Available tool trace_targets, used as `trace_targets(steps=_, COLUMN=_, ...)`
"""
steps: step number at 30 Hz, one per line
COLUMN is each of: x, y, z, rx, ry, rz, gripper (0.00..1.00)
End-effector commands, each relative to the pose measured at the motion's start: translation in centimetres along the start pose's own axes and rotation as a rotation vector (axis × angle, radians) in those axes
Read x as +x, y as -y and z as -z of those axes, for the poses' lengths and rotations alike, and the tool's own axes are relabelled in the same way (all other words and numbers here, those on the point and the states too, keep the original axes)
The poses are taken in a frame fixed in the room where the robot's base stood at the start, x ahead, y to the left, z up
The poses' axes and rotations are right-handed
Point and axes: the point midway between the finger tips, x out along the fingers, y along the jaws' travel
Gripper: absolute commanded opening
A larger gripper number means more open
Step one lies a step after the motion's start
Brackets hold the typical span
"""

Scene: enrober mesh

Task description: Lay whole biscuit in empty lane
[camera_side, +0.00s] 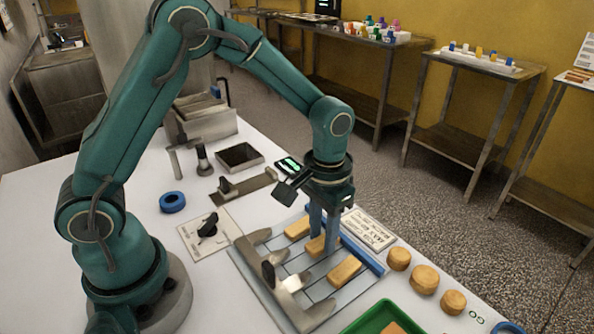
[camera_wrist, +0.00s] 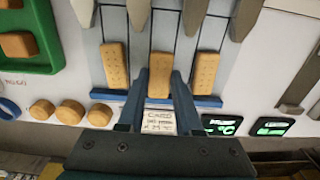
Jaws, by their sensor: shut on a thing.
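My gripper (camera_side: 322,240) points down over the lane board (camera_side: 248,262) and is shut on a tan rectangular biscuit (camera_wrist: 159,75). This biscuit is in the middle lane, lengthwise between the dark lane lines; whether it touches the surface is unclear. In the side view, the fingers partly hide the biscuit (camera_side: 314,246). A second biscuit (camera_wrist: 115,66) lies in the lane to its left in the wrist view, and a third biscuit (camera_wrist: 206,68) in the lane to its right. All three look whole where visible. A blue bar (camera_side: 362,256) runs along the lane ends.
A green tray (camera_wrist: 42,66) holds more biscuit pieces. Several round biscuits (camera_side: 424,278) stand beside the board. A grey pronged comb (camera_side: 290,285) lies over the opposite lane ends. A printed card (camera_side: 368,229) is behind the blue bar. A blue ring (camera_side: 172,202) lies farther left.

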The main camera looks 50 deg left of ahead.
Motion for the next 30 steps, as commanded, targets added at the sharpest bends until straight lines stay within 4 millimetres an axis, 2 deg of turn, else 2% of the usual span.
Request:
trace_targets(steps=3, x=0.99, y=0.03, z=-0.02, rx=0.0, ry=0.001, rz=0.0, gripper=0.03)
trace_targets(steps=14, x=1.28, y=0.04, z=-0.01, rx=0.0, ry=0.0, rz=0.0, gripper=0.03)
trace_targets(steps=15, x=1.3, y=0.04, z=0.0, rx=0.0, ry=0.0, rz=0.0, gripper=0.41)
trace_targets(steps=17, x=1.28, y=0.04, z=0.01, rx=0.0, ry=-0.001, rz=0.0, gripper=0.64)
trace_targets(steps=26, x=1.23, y=0.04, z=0.02, rx=0.001, ry=-0.001, rz=0.0, gripper=0.64)
trace_targets(steps=30, x=0.4, y=0.03, z=0.09, rx=0.001, ry=-0.004, rz=-0.001, gripper=0.64)
